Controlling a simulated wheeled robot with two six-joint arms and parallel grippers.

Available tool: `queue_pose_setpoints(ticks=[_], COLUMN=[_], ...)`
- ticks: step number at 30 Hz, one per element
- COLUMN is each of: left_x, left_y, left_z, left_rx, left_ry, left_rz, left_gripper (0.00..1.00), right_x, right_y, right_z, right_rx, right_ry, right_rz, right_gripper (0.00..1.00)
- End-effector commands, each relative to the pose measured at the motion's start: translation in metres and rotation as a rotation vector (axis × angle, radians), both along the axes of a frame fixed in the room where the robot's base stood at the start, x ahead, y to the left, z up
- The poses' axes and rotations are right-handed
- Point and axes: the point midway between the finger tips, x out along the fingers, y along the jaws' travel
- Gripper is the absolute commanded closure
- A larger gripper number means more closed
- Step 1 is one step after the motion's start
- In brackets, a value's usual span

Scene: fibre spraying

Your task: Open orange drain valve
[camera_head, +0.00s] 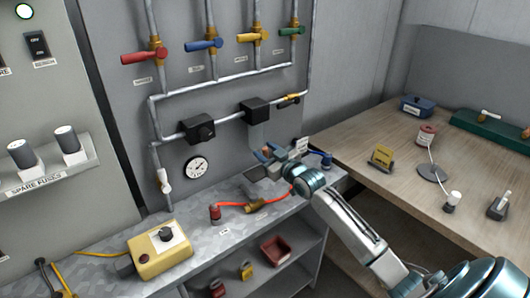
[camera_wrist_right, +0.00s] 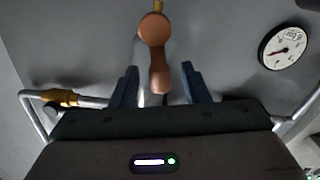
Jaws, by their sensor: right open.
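The orange drain valve shows in the right wrist view as an orange handle (camera_wrist_right: 155,30) with a rounded knob and a narrower stem. A bit of brass shows at the top edge above it. My right gripper (camera_wrist_right: 159,76) is open, with one blue finger on each side of the stem and visible gaps between. I cannot tell how deep the handle sits between the fingers. In the head view my right gripper (camera_head: 267,156) is at the grey panel, below a black box on the pipe, and the orange handle is hidden there. My left gripper is not in view.
A pressure gauge (camera_head: 197,167) is on the panel left of the gripper. Red, blue, yellow and green valve handles line the pipes above. A metal shelf (camera_head: 150,222) below holds a yellow box (camera_head: 160,250) and a red hose (camera_head: 232,205). A wooden table (camera_head: 390,150) stands right.

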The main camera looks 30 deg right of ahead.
Motion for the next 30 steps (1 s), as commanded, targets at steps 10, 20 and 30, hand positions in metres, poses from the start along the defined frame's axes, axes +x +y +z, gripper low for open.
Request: queue_pose_setpoints(ticks=[10, 20, 30], left_x=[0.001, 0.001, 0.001], left_y=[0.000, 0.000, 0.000], left_z=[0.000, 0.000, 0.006], left_rx=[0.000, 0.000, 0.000], left_ry=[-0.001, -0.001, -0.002], left_rz=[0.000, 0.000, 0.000], left_gripper=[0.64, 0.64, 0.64], right_x=[0.007, 0.007, 0.007], right_y=[0.001, 0.001, -0.010], right_z=[0.000, 0.000, 0.002], right_rx=[0.000, 0.000, 0.213], right_ry=[0.000, 0.000, 0.019], right_rz=[0.001, 0.001, 0.001], right_gripper=[0.58, 1.00, 1.00])
